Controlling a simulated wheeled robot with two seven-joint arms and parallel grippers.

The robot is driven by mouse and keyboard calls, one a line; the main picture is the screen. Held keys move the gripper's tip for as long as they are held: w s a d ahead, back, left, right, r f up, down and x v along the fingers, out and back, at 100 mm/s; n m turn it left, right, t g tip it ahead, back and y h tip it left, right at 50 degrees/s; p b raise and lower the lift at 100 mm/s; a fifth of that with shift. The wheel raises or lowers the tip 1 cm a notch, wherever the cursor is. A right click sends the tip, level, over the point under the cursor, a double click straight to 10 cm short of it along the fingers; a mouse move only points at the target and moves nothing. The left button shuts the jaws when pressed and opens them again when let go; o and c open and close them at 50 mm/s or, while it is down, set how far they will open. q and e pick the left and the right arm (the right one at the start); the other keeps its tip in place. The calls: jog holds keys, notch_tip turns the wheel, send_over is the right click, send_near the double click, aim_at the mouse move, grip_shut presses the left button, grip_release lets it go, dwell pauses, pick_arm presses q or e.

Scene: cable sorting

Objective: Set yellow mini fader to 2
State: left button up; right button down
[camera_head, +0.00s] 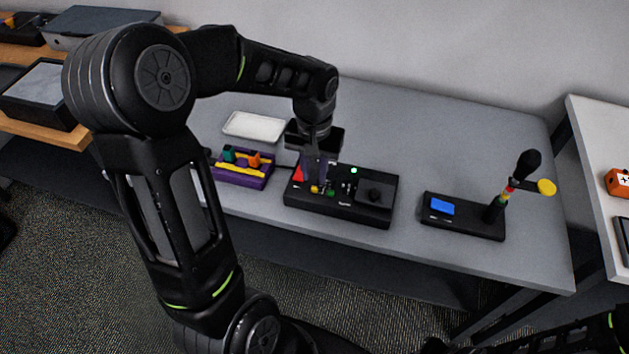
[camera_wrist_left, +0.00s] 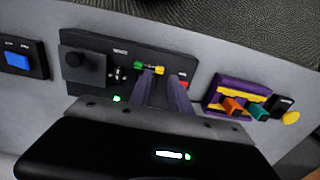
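The black control box (camera_head: 383,215) stands on the grey table and carries small coloured faders. The yellow mini fader (camera_head: 315,189) is on its left part, beside a green one (camera_head: 329,194). In the left wrist view the yellow fader (camera_wrist_left: 160,70) shows between and just beyond the fingertips, with the green one (camera_wrist_left: 138,65) to its left. My left gripper (camera_head: 318,180) is over the box, pointing down, its fingers apart; the wrist view shows the gap too (camera_wrist_left: 163,79). Contact with the yellow fader cannot be told. The scale marks are too small to read. My right gripper is not in view.
A red part (camera_head: 298,174) sits at the box's left, near the fingers, and a black knob block (camera_head: 375,194) at its right. A purple-yellow tray (camera_head: 240,179) stands left, a white tray (camera_head: 254,127) behind. A joystick unit (camera_head: 462,217) with a blue button stands right.

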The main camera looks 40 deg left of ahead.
aim_at(314, 187)
pick_arm(q)
notch_tip(314, 187, down, 4)
jog(key=shift+f, duration=0.2)
jog(key=shift+c, duration=0.4)
grip_shut()
dwell(1.0)
